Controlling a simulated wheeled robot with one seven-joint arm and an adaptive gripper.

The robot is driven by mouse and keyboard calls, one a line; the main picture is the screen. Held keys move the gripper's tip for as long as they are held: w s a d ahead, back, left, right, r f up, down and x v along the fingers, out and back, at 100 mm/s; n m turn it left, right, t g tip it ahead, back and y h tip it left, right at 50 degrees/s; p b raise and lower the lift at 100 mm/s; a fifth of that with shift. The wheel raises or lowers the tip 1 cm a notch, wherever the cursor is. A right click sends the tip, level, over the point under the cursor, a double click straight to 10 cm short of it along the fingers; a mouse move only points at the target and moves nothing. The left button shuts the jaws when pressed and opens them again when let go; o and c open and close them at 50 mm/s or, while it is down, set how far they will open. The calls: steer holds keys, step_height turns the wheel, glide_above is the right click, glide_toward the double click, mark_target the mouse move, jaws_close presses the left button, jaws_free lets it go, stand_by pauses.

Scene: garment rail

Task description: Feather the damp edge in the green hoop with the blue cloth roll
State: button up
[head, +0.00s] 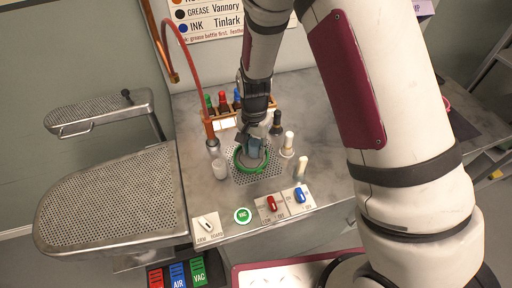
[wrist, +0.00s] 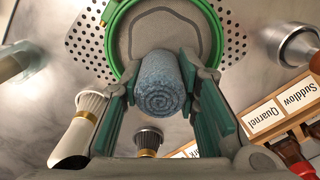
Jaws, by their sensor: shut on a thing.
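The blue cloth roll (wrist: 159,84) is between the green-padded fingers of my gripper (wrist: 160,100) in the wrist view, its spiral end towards the camera. My gripper is shut on it. The green hoop (wrist: 116,50) lies just beyond the roll, around grey fabric (wrist: 190,38) that carries a dark curved outline. In the head view the green hoop (head: 238,163) sits on the perforated plate, and my gripper (head: 254,140) is over it with the blue roll (head: 256,147) partly showing. Whether the roll touches the fabric I cannot tell.
A rack (head: 264,104) of capped bottles is behind. A perforated board (head: 110,200) extends left.

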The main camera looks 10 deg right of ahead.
mark_target(239, 158)
steer(key=shift+w, duration=0.1)
steer(key=shift+w+a+f, duration=0.1)
steer(key=shift+w+a, duration=0.15)
steer(key=shift+a, duration=0.35)
steer(key=shift+a, duration=0.1)
steer(key=shift+w+a, duration=0.2)
steer(key=shift+a, duration=0.45)
steer(key=shift+a, duration=0.1)
steer(key=shift+s+a+f, duration=0.15)
steer(key=shift+a, duration=0.4)
steer(key=shift+s+a, duration=0.4)
steer(key=shift+s, duration=0.25)
